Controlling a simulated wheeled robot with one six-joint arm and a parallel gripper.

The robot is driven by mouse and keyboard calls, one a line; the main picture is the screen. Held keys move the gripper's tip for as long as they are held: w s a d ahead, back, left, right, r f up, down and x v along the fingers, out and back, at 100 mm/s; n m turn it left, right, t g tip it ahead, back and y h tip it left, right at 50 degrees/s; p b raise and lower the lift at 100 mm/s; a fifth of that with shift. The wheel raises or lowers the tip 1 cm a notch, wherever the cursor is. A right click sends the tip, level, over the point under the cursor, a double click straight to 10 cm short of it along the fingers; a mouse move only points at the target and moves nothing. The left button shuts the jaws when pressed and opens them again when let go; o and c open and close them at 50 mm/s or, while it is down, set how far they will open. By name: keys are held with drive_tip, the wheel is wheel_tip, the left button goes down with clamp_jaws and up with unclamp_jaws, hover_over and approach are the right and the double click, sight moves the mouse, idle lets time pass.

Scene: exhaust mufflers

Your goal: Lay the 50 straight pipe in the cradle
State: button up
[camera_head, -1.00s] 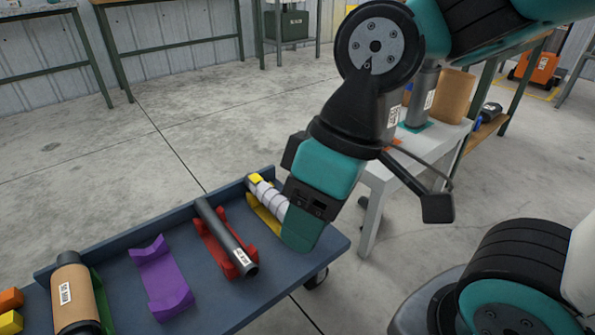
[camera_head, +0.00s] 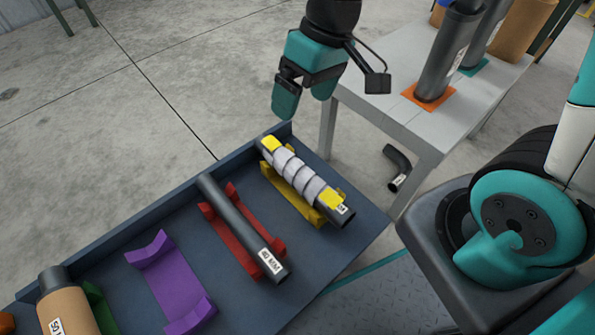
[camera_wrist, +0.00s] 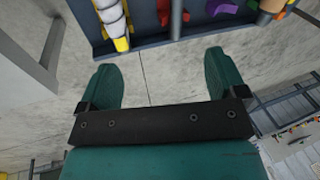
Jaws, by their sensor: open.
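My gripper (camera_head: 304,100) is open and empty, above the floor just beyond the far edge of the tray, apart from every pipe. Both fingers also show spread in the wrist view (camera_wrist: 161,72). A brown-wrapped pipe (camera_head: 66,312) with a label that seems to start with 50 lies in a green cradle (camera_head: 101,308) at lower left, cut off by the frame. The purple cradle (camera_head: 168,282) is empty. A bare dark pipe (camera_head: 238,222) labelled 40 lies in the red cradle (camera_head: 276,247). A white-wrapped pipe (camera_head: 298,172) with yellow ends lies in the yellow cradle (camera_head: 297,203).
A grey table (camera_head: 385,106) at upper right holds an upright dark pipe (camera_head: 445,60) on an orange pad (camera_head: 431,104), with other upright pipes behind; their labels are unreadable. The blue tray (camera_head: 130,228) has a raised rim.

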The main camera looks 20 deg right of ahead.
drive_tip(key=w+d+f+m, duration=0.1)
drive_tip(key=w+d+f, duration=0.3)
drive_tip(key=f, duration=0.5)
drive_tip(key=h, duration=0.1)
approach(303, 170)
drive_tip(key=shift+m+g, duration=0.3)
drive_tip(key=b+x, duration=0.6)
drive_tip(key=shift+d+f+b, duration=0.15)
drive_tip(key=shift+f+b, duration=0.15)
drive_tip(key=shift+f, duration=0.1)
drive_tip(key=b+x, duration=0.4)
drive_tip(key=x, duration=0.2)
drive_tip(key=shift+w+a+f+b, duration=0.15)
drive_tip(key=shift+a+f+b, duration=0.05)
drive_tip(key=shift+a+b, duration=0.1)
drive_tip(key=shift+d+r, duration=0.1)
drive_tip(key=shift+c, duration=0.2)
drive_tip(key=c, duration=1.2)
